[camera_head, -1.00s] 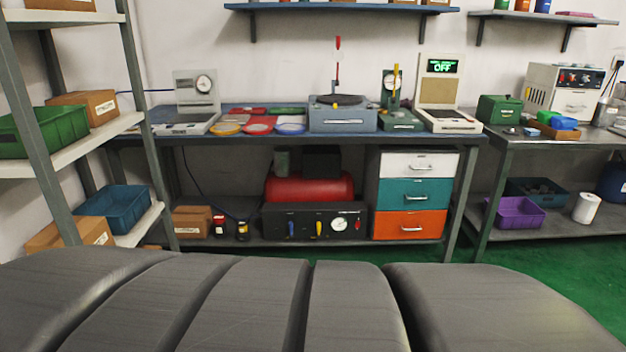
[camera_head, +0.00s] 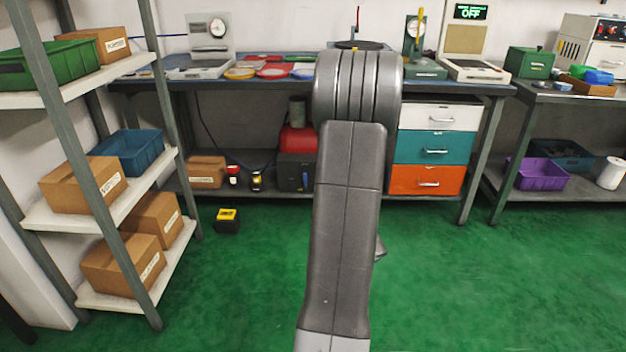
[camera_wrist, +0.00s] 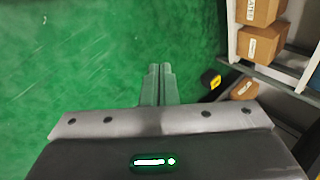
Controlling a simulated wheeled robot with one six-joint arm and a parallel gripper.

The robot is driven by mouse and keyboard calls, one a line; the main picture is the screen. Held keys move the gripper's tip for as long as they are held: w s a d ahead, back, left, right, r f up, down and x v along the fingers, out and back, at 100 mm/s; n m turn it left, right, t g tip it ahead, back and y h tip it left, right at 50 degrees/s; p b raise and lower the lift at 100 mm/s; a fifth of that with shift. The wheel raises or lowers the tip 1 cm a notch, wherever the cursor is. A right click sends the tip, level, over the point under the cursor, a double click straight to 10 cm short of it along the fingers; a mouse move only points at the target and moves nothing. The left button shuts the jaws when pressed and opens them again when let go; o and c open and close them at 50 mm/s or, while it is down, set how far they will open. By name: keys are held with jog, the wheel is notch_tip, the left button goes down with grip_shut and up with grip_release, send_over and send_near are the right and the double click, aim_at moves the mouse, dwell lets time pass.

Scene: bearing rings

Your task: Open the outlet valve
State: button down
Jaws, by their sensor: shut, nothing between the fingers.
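The black panel (camera_head: 289,174) stands on the lower shelf under the middle bench, with a red tank (camera_head: 298,141) behind it. A small blue handle (camera_head: 305,180) shows on its left part. My arm hides the rest of the panel, so I cannot see the other handles or the gauge now, nor tell which handle is the outlet valve. My gripper (camera_wrist: 160,70) is shut and empty in the wrist view, over the green floor. The panel is not in the wrist view, and the gripper is hidden in the head view.
A drawer unit (camera_head: 435,147) stands right of my arm. A shelf rack with cardboard boxes (camera_head: 88,184) is at the left. A yellow-black box (camera_head: 227,220) lies on the floor; it also shows in the wrist view (camera_wrist: 210,79). The green floor (camera_head: 470,280) is clear at right.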

jog(key=w+a+f+m+t+y+b, duration=0.1)
jog(key=w+a+f+m+t+b, duration=0.1)
jog(key=w+f, duration=0.6)
notch_tip(320, 180, down, 4)
jog(key=shift+w+a+y, duration=0.35)
jog(key=shift+a+y, duration=0.05)
jog(key=shift+a, duration=0.4)
